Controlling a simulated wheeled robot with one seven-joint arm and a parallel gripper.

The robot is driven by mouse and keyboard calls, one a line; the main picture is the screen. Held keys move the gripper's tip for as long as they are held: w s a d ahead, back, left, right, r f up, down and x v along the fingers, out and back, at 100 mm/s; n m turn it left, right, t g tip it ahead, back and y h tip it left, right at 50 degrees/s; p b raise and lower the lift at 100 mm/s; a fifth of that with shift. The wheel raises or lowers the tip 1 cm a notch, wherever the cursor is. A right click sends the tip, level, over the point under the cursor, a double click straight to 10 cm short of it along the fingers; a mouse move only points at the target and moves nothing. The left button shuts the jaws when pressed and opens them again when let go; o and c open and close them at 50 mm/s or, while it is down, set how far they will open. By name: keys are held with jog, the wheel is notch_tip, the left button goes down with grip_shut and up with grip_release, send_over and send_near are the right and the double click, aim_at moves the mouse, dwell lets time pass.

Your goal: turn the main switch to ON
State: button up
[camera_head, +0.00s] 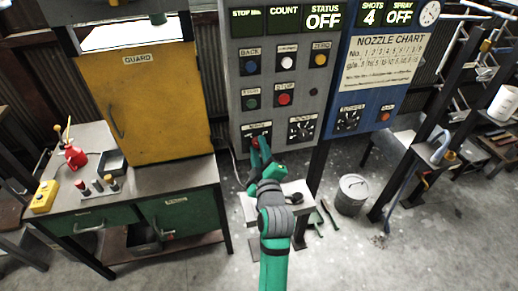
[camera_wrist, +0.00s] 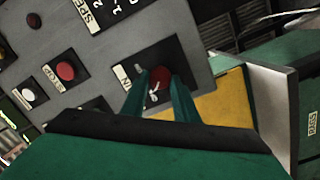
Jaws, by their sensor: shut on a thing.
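The main switch has a red knob (camera_wrist: 161,77) on a dark square plate at the lower left of the grey control panel (camera_head: 238,112). In the wrist view the knob sits between the two green fingers of my gripper (camera_wrist: 158,84), which is shut on it. In the head view my gripper (camera_head: 260,150) reaches up to the panel's lower left corner and covers most of the switch; a bit of red (camera_head: 255,142) shows at its tip. The status display (camera_head: 323,17) reads OFF. The knob's exact angle is hard to read.
Push buttons, including a red stop button (camera_head: 285,99), and another dial (camera_head: 302,129) lie close by on the panel. A blue panel (camera_head: 384,75) adjoins at right. A yellow guard (camera_head: 160,100) and workbench (camera_head: 130,181) stand at left. A small pale table (camera_head: 257,212) is below my arm.

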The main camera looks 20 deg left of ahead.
jog(key=shift+w+d+r+m+g+y, duration=0.15)
jog(key=shift+m+g, duration=0.15)
jog(key=shift+m, duration=2.55)
jog(key=shift+s+f+m+g+y, duration=0.1)
jog(key=shift+m+g, duration=0.2)
jog(key=shift+m, duration=2.5)
jog(key=shift+w+d+r+m+g+y, duration=0.15)
jog(key=shift+m+g, duration=0.15)
jog(key=shift+m, duration=2.55)
jog(key=shift+f, duration=0.1)
jog(key=o, duration=1.1)
jog(key=shift+c, duration=0.2)
jog(key=shift+s, duration=0.1)
